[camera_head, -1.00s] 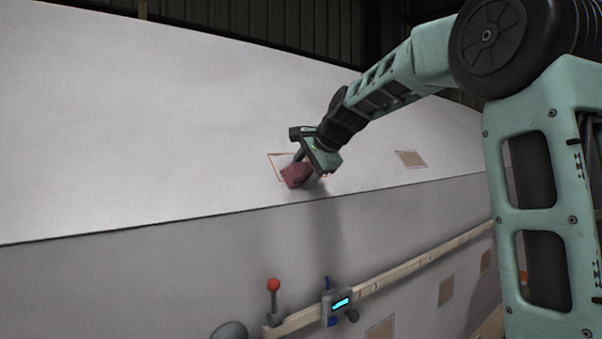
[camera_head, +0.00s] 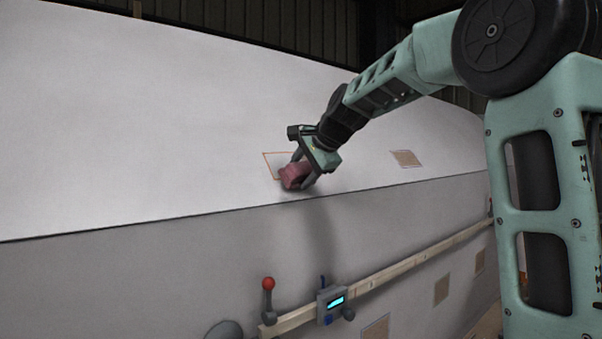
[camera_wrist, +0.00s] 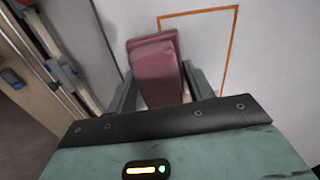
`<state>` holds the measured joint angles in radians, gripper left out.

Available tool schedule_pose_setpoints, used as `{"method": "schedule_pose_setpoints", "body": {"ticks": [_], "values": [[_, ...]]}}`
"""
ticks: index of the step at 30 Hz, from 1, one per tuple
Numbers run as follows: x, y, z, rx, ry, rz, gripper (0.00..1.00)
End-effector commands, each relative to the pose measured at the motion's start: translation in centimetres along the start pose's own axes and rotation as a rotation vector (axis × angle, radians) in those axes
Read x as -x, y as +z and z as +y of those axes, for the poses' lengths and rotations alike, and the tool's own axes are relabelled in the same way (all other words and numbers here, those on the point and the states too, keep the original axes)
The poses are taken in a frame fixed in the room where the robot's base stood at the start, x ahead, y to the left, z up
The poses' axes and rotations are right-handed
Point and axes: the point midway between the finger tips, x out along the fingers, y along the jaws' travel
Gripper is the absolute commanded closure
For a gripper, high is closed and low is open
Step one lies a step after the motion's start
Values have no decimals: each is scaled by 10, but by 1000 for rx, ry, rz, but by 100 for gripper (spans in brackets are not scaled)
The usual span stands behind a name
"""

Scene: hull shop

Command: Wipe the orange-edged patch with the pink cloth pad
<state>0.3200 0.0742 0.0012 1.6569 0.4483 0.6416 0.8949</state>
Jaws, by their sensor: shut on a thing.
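The pink cloth pad (camera_head: 294,176) is held between the fingers of my gripper (camera_head: 303,172), which is shut on it. In the wrist view the pad (camera_wrist: 154,68) sits between the two fingers of my gripper (camera_wrist: 158,88), close to the white hull surface. I cannot tell whether it touches the surface. The gripper and pad hide the rest.
A tan patch (camera_head: 406,158) lies farther right on the hull. Below the hull's seam, a wooden rail (camera_head: 395,269) carries a red-knobbed lever (camera_head: 268,290) and a grey device with a lit screen (camera_head: 334,302). More tan patches (camera_head: 441,290) are low at the right. The upper left hull is clear.

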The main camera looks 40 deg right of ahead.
Motion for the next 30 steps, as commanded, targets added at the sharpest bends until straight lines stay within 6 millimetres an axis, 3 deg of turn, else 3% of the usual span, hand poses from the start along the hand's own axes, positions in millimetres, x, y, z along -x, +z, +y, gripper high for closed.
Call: {"method": "schedule_pose_setpoints", "body": {"ticks": [12,24,30], "values": [[4,-2,0,-1,0,1,68],[3,-35,1,-1,0,1,68],[4,-40,1,1,0,0,68]]}}
